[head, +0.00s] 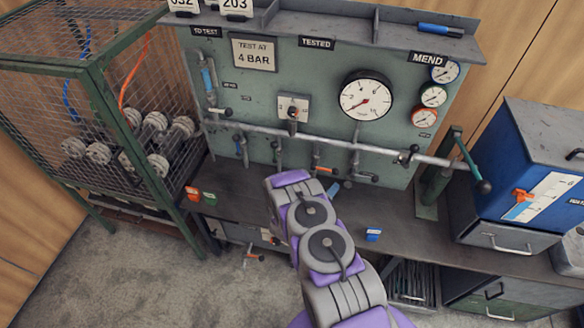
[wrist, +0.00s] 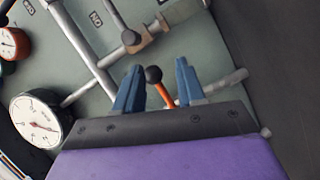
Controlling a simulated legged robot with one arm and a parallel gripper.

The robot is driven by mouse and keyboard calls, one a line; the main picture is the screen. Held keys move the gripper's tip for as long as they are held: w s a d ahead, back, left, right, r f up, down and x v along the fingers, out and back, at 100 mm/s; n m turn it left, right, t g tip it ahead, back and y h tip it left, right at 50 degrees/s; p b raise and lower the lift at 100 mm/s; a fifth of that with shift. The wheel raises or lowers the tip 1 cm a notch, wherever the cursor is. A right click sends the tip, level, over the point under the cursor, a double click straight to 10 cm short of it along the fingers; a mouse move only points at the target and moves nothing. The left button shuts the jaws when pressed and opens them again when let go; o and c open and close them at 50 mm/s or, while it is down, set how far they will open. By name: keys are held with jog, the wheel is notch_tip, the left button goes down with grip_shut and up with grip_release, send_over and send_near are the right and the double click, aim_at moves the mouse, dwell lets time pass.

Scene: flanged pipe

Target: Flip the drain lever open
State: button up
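An orange lever (wrist: 165,95) with a black ball knob (wrist: 153,74) shows in the wrist view. It stands between the two blue fingers of my gripper (wrist: 159,68), with visible gaps on both sides. The fingers are open, and the lever's lower end is hidden behind the gripper body. In the head view an orange lever (head: 325,169) shows on the short pipework below the long horizontal pipe (head: 335,141). A blue fingertip (head: 333,190) of my gripper is just below it. My arm hides the rest of the gripper there. No label naming the drain is legible.
A large dial gauge (head: 366,97) is above and right of the lever, and also at left in the wrist view (wrist: 36,119). A selector switch (head: 293,107) is on the panel. A small blue block (head: 373,234) lies on the bench. Another orange-handled fitting (head: 252,257) hangs below it.

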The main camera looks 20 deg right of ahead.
jog(key=w+a+r+m+g+y+b, duration=0.1)
jog(key=w+a+r+m+y+b, duration=0.1)
jog(key=w+a+r+y, duration=0.6)
jog(key=w+a+r, duration=0.1)
jog(key=a+r, duration=0.1)
jog(key=a, duration=0.2)
jog(key=shift+m, duration=0.3)
jog(key=shift+d, duration=0.1)
jog(key=shift+a, duration=0.2)
jog(key=shift+c, duration=0.2)
